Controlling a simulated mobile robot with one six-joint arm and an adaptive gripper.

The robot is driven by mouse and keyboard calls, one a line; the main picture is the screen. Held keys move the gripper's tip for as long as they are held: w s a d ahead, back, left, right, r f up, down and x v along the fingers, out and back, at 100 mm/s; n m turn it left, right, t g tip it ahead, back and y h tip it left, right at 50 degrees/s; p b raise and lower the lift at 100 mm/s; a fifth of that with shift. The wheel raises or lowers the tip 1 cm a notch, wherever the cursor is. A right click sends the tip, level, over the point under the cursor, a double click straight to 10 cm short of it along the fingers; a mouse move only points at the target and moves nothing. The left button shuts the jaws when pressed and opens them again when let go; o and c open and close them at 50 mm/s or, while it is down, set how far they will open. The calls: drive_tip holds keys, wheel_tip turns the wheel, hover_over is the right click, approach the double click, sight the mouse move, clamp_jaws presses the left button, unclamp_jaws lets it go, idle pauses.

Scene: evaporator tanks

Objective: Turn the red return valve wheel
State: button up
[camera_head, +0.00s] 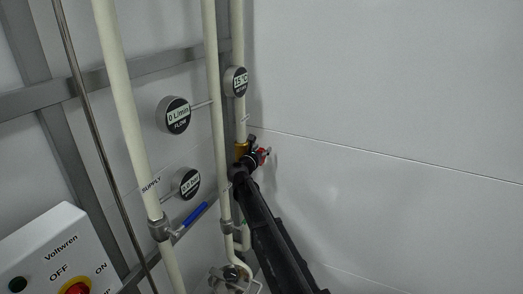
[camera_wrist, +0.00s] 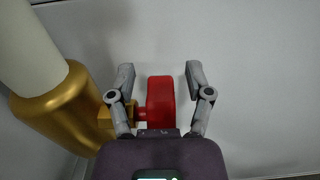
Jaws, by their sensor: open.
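The red return valve wheel (camera_wrist: 160,100) shows in the wrist view, seen edge-on, on a short red stem from the brass valve body (camera_wrist: 65,108) at its left. My gripper (camera_wrist: 161,78) is open, with one finger on each side of the wheel. A gap shows on both sides, wider on the right, and I see no contact. In the head view the wheel (camera_head: 262,156) is small and partly hidden by my gripper (camera_head: 262,153) and the dark arm. The brass valve (camera_head: 241,150) sits on the right-hand cream pipe.
Cream pipes (camera_head: 122,90) run up the wall at the left, with a flow gauge (camera_head: 174,115), a temperature gauge (camera_head: 236,81) and a blue-handled supply valve (camera_head: 192,218). A Voltwren switch box (camera_head: 58,256) is at lower left. The white wall (camera_head: 390,90) on the right is bare.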

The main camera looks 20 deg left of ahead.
clamp_jaws()
drive_tip(key=shift+w+r+g+p, duration=0.1)
drive_tip(key=shift+g+p, duration=0.3)
drive_tip(key=shift+p, duration=0.4)
drive_tip(key=shift+w+g+p, duration=0.1)
drive_tip(key=shift+g+p, duration=0.4)
drive_tip(key=shift+p, duration=0.25)
drive_tip(key=g+p, duration=0.3)
drive_tip(key=p, duration=0.1)
drive_tip(key=shift+w+f, duration=0.25)
drive_tip(key=shift+w, duration=0.1)
drive_tip(key=g+p, duration=0.2)
drive_tip(key=f+g+p, duration=0.1)
drive_tip(key=p, duration=0.1)
drive_tip(key=shift+w+g+y, duration=0.3)
drive_tip(key=shift+y, duration=0.1)
drive_tip(key=shift+d+f+g+p, duration=0.1)
drive_tip(key=shift+f+g+p, duration=0.2)
drive_tip(key=shift+g+p, duration=0.3)
drive_tip(key=shift+f+g+p, duration=0.25)
drive_tip(key=shift+g+p, duration=0.1)
drive_tip(key=shift+g, duration=0.45)
